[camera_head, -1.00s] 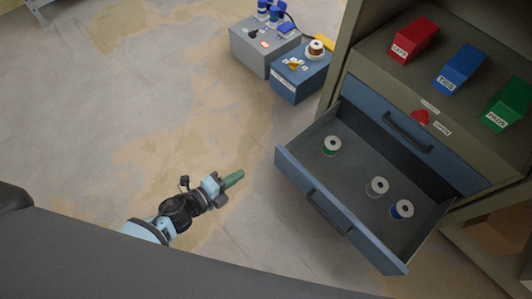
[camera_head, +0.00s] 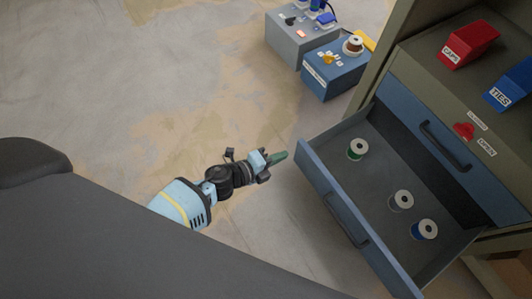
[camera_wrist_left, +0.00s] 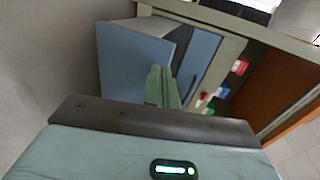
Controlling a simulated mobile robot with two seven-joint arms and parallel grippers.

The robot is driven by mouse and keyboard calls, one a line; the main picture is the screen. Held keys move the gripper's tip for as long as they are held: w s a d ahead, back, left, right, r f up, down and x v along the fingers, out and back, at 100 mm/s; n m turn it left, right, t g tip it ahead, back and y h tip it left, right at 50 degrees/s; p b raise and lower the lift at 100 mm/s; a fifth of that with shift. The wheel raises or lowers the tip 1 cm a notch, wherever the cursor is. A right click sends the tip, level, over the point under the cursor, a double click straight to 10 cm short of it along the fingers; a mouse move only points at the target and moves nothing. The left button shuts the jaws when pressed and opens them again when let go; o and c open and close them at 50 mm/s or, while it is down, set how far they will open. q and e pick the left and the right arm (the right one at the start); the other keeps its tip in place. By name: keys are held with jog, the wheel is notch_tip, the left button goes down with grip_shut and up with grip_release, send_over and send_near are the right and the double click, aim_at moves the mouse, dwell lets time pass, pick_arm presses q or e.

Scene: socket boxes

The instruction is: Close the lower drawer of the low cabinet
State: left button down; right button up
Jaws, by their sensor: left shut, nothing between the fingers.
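The low cabinet (camera_head: 455,85) stands at the right in the head view. Its lower drawer (camera_head: 345,215) is pulled out, with a blue front and a dark handle. My left gripper (camera_head: 279,157) is shut and empty, just left of the drawer front's far corner, with a small gap in the picture. In the left wrist view its green fingers (camera_wrist_left: 160,86) overlap the drawer front (camera_wrist_left: 135,62); contact cannot be told. My right gripper is not in view.
Red (camera_head: 468,46) and blue (camera_head: 508,84) boxes stand on the shelf above. A grey box (camera_head: 300,38) and a blue box (camera_head: 335,68) stand on the floor behind. The floor at left is clear.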

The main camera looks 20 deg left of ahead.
aim_at(301, 146)
pick_arm(q)
jog(key=w+d, duration=0.1)
jog(key=w, duration=0.1)
jog(key=w+d+b, duration=0.1)
jog(key=shift+w+d+f, duration=0.1)
jog(key=shift+w+d, duration=0.25)
